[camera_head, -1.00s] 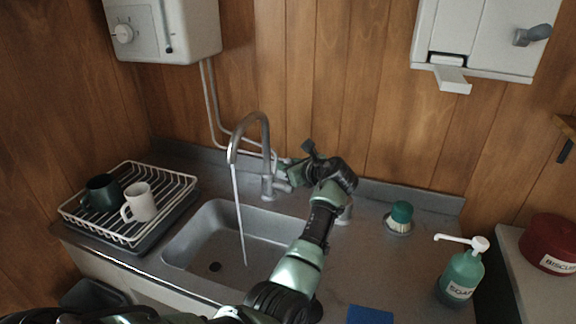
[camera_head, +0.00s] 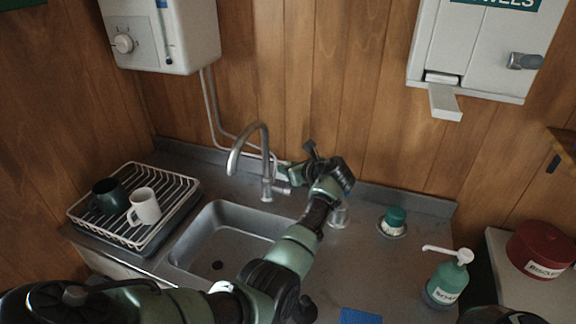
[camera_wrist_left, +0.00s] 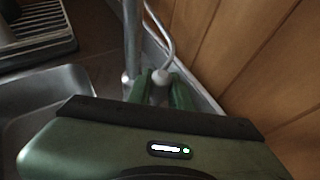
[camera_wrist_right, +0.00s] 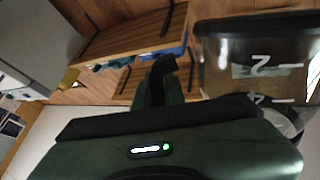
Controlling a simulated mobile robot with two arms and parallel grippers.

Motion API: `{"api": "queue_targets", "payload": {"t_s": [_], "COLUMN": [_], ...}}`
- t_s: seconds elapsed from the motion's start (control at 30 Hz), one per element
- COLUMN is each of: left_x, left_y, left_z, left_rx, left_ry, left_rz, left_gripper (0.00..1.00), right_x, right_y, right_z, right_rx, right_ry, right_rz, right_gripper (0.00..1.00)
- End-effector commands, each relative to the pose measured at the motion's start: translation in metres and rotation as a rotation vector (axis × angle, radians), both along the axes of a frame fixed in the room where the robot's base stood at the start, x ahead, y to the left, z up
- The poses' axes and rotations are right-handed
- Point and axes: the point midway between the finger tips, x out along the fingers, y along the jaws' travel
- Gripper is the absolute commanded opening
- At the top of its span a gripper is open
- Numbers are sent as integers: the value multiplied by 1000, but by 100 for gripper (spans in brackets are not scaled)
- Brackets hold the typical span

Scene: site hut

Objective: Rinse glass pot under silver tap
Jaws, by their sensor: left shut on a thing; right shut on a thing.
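The silver tap (camera_head: 262,150) arches over the sink (camera_head: 215,225), and no water shows below its spout. My left gripper (camera_head: 284,173) is at the tap's side lever. In the left wrist view its fingers (camera_wrist_left: 164,88) are shut on the lever, whose rounded pale end (camera_wrist_left: 161,77) shows between them. The glass pot (camera_wrist_right: 225,85), clear with white number marks and a dark rim, shows only in the right wrist view. My right gripper (camera_wrist_right: 163,85) is shut on its dark handle (camera_wrist_right: 163,67). Pot and right gripper are out of the head view.
A white dish rack (camera_head: 165,180) with a dark mug (camera_head: 108,196) and a white mug (camera_head: 145,206) stands left of the sink. A green brush (camera_head: 395,217), soap bottle (camera_head: 446,282) and blue cloth (camera_head: 360,316) are at the right. The sink basin is empty.

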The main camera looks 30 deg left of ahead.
Motion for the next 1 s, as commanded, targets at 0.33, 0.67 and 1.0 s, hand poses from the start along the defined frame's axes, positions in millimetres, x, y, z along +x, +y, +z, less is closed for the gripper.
{"api": "queue_targets", "payload": {"t_s": [0.33, 0.67, 1.0], "left_x": [1, -7, -29], "left_y": [0, -20, -76], "left_z": [1, 10, 41], "left_rx": [3, 3, 1], "left_ry": [0, -2, -2], "left_rz": [-2, -3, -4], "left_gripper": [42, 42, 42], "right_x": [0, 0, 0], "right_y": [0, 0, 0], "right_z": [1, -1, -11], "right_rx": [2, 2, 2], "right_ry": [-3, -3, -3], "right_rz": [0, 0, 0], "right_gripper": [0, 0, 0]}}
